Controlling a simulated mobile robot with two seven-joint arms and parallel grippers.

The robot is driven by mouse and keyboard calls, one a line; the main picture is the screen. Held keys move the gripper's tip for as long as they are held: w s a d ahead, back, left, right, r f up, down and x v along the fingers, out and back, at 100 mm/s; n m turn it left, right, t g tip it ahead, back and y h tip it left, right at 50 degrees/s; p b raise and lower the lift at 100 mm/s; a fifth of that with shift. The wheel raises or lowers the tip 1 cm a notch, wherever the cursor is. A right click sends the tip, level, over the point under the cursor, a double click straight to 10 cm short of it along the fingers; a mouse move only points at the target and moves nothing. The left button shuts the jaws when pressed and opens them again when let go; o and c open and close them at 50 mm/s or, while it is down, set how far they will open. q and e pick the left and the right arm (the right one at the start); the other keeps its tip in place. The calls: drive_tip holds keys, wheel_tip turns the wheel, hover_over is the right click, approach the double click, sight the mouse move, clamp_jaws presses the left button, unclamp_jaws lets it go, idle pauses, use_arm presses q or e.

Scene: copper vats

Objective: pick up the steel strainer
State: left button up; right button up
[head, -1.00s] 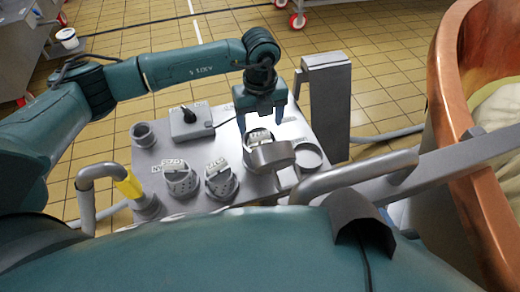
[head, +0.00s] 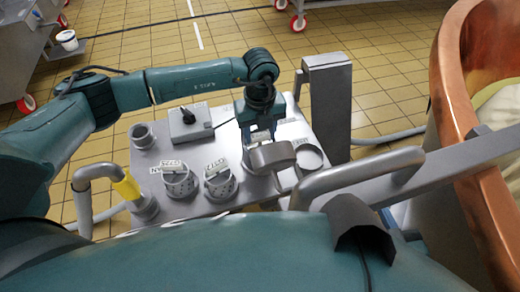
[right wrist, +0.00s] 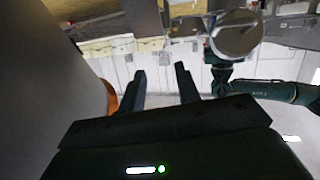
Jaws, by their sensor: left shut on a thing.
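My left gripper (head: 259,128) points down at the back right of the grey steel table. I cannot tell whether the strainer still touches the tabletop. My right gripper (right wrist: 162,82) shows in the right wrist view with its fingers apart and nothing between them.
A switch box (head: 190,124), a yellow-banded pipe (head: 127,188), a steel post (head: 328,105) and an empty ring (head: 309,158) are near. A copper vat (head: 455,80) stands right.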

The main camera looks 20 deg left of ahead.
use_arm(q)
drive_tip(key=c, duration=0.4)
